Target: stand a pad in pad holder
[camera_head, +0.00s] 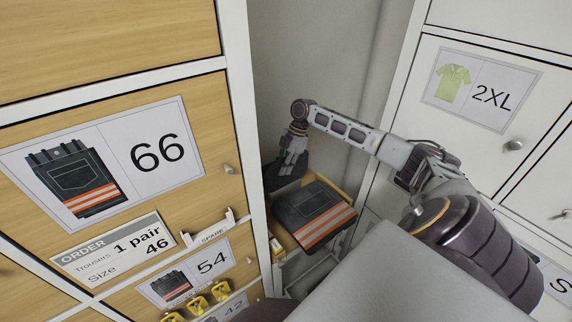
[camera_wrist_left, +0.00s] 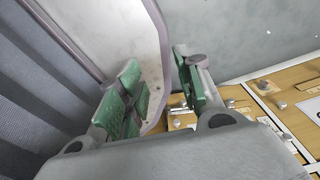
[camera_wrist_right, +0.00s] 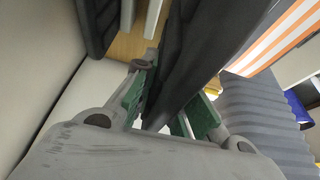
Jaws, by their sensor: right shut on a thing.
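Dark folded trousers (camera_head: 308,206) with orange and pale stripes lie at an open drawer low between the cabinets. They also show in the right wrist view (camera_wrist_right: 208,60). My right gripper (camera_head: 283,174) is at their left side. In the right wrist view its green fingers (camera_wrist_right: 168,112) are shut on dark material, which looks like the trousers' edge. I cannot make out a separate pad. A small white holder (camera_head: 229,218) stands by the SPARE label; I cannot tell whether it is the pad holder. My left gripper (camera_wrist_left: 160,88) is open and empty, away from these things.
The wooden drawer front marked 66 (camera_head: 150,205) stands at the left, with an order card (camera_head: 112,248) for one pair, size 46. Several yellow items (camera_head: 198,304) sit below the 54 label. White cabinet doors, one marked 2XL (camera_head: 488,88), stand at the right.

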